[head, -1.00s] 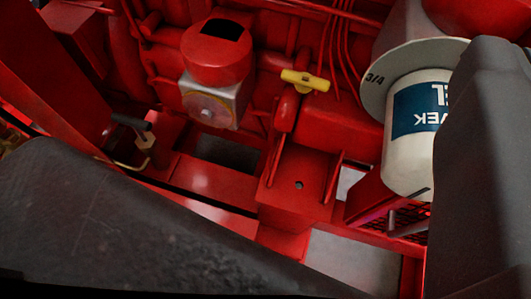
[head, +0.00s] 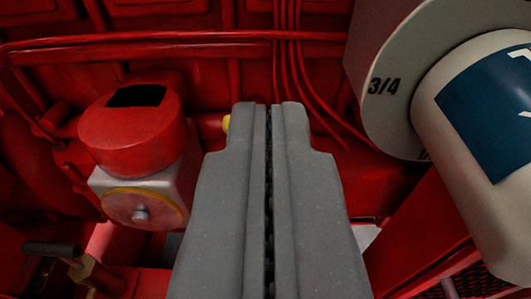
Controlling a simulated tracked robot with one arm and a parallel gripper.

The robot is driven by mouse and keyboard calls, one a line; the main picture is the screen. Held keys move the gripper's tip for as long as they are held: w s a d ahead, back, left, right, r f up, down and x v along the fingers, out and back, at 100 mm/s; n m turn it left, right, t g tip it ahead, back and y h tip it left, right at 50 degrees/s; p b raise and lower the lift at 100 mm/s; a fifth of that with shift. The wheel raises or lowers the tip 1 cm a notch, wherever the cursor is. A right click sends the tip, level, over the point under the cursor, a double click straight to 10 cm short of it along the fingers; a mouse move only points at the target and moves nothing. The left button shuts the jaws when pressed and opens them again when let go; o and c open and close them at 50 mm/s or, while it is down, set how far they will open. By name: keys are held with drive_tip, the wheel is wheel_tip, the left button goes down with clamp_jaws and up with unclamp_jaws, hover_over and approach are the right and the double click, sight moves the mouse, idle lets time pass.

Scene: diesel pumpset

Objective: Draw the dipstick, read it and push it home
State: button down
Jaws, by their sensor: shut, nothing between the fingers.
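My gripper (head: 269,106) fills the middle of the head view, its two grey fingers side by side and shut with only a thin dark seam between them. A small bit of the yellow dipstick handle (head: 227,123) shows just left of the left fingertip. The rest of the handle and its tube are hidden behind the fingers. I cannot tell whether the fingers touch the handle, or how far in the dipstick sits.
A red round housing (head: 135,135) on a pale block with a round cover stands left. A white filter with a blue label (head: 495,115) hangs close on the right, under a grey plate marked 3/4 (head: 385,87). Thin red pipes (head: 285,50) run behind the fingertips.

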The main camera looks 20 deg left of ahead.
drive_tip(key=shift+w+a+f+b, duration=0.3)
drive_tip(key=shift+w+f+b, duration=0.1)
drive_tip(key=shift+w+f, duration=0.5)
drive_tip(key=shift+w+a+f+b, duration=0.3)
drive_tip(key=shift+w+f+b, duration=0.1)
drive_tip(key=shift+w+f, duration=0.5)
drive_tip(key=shift+w+r, duration=0.1)
drive_tip(key=shift+r, duration=0.05)
drive_tip(key=shift+w+a+f+p, duration=0.2)
drive_tip(key=shift+w+f, duration=0.25)
drive_tip(key=shift+f, duration=0.25)
drive_tip(key=shift+w+a+f+p, duration=0.2)
drive_tip(key=shift+w+f, duration=0.25)
drive_tip(key=shift+f, duration=0.25)
drive_tip(key=shift+r, duration=0.1)
